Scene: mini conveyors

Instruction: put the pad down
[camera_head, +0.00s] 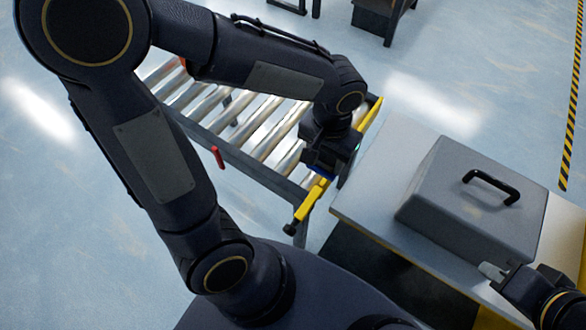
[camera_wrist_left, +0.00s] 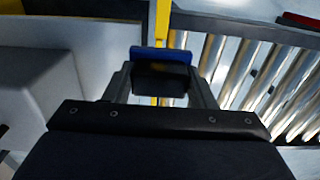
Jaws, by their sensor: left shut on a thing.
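A blue pad (camera_head: 320,172) shows at the tip of my left gripper (camera_head: 328,162) in the head view. In the left wrist view my left gripper (camera_wrist_left: 161,77) is shut on the pad, whose blue edge (camera_wrist_left: 160,56) sticks out past the fingertips. The gripper is above the yellow bar (camera_head: 306,205) at the end of the roller conveyor (camera_head: 262,128); I cannot tell whether the pad touches the bar. My right gripper (camera_head: 492,271) is at the lower right, beside the grey case; its finger opening is not clear.
The grey case (camera_head: 455,225) with a black handle (camera_head: 491,187) stands on a light table (camera_head: 385,205) right of the conveyor. A narrow gap separates table and conveyor. The table's left part is bare. A striped floor line (camera_head: 572,120) runs at the far right.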

